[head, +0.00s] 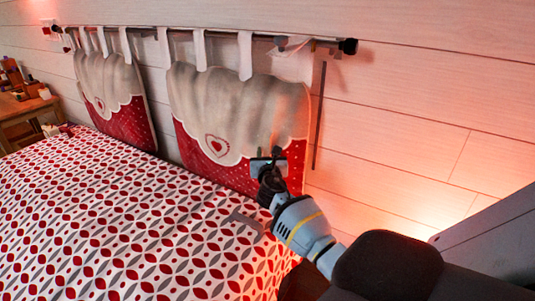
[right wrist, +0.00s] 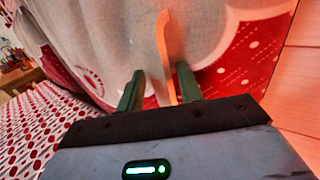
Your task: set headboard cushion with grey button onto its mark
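The right headboard cushion (head: 238,110), grey-white above and red with white dots below, hangs by fabric loops from a wall rod. It carries a heart patch (head: 216,145). A small grey round piece (head: 281,42) shows at the rod by its right loop; I cannot tell if it is the button. My right gripper (head: 267,160) is at the cushion's lower right front. In the right wrist view its two fingers (right wrist: 160,82) stand apart, with a pale upright strip or fold (right wrist: 165,50) between them; contact on both sides is not clear. My left gripper is out of view.
A second similar cushion (head: 113,92) hangs to the left on the rod (head: 335,42). A dark upright bar (head: 319,115) is on the wall right of the cushion. A wooden side table (head: 25,106) stands far left.

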